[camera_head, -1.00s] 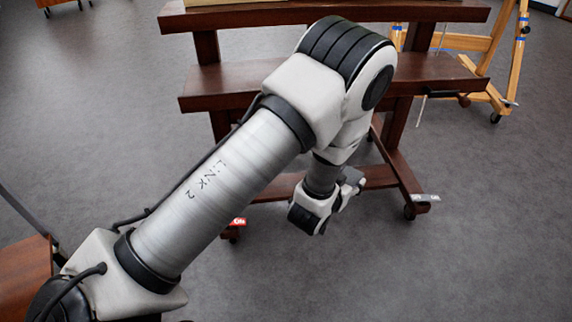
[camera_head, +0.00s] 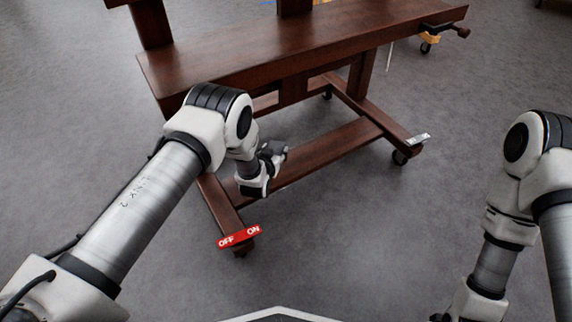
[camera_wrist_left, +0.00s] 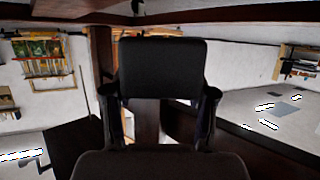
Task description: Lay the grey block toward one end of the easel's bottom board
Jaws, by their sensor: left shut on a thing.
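The dark wooden easel stands in front of me. Its low bottom board (camera_head: 335,147) runs between the two feet. My left gripper (camera_head: 272,154) is in front of and above the left part of this board, and its small grey-black shape is hard to separate from what it holds. In the left wrist view, a dark, flat-faced block (camera_wrist_left: 162,68), which I take for the grey block, sits between the two fingers of the left gripper (camera_wrist_left: 160,105). The fingers are shut on its sides.
A wide upper board (camera_head: 300,45) of the easel overhangs the bottom board. The grey floor (camera_head: 360,235) in front is clear.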

